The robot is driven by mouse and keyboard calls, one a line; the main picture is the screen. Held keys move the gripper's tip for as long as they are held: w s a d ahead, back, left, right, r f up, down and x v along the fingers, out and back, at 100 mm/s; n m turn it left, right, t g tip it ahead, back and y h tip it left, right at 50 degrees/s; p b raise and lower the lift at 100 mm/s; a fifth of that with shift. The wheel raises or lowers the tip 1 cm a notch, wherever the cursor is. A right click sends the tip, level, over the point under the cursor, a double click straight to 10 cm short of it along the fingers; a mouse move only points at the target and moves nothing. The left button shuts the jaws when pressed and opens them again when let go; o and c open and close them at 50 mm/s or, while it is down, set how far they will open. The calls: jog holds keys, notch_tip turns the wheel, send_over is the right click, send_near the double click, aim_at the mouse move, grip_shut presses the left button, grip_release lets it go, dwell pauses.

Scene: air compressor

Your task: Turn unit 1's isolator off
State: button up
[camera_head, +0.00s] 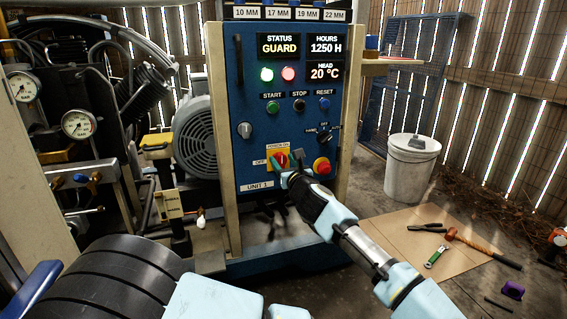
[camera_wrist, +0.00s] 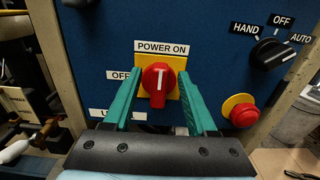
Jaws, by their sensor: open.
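The isolator (camera_wrist: 158,85) is a red knob on a yellow plate, on the blue panel marked UNIT 1. Its white mark stands upright toward the POWER ON label (camera_wrist: 162,48); the OFF label (camera_wrist: 119,75) is to its left. In the head view the isolator (camera_head: 278,158) is low on the panel, partly covered by my gripper (camera_head: 291,164). In the wrist view my gripper (camera_wrist: 160,72) is open, with one green finger on each side of the knob. I cannot tell whether either finger touches it.
A red button on a yellow base (camera_wrist: 241,112) and a HAND/OFF/AUTO selector (camera_wrist: 272,52) sit to the right. The panel display (camera_head: 279,48) reads GUARD. A white bucket (camera_head: 411,172) and a board with tools (camera_head: 405,245) are on the floor at right.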

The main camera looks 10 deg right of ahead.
jog(key=shift+c, duration=0.2)
grip_shut()
dwell(0.3)
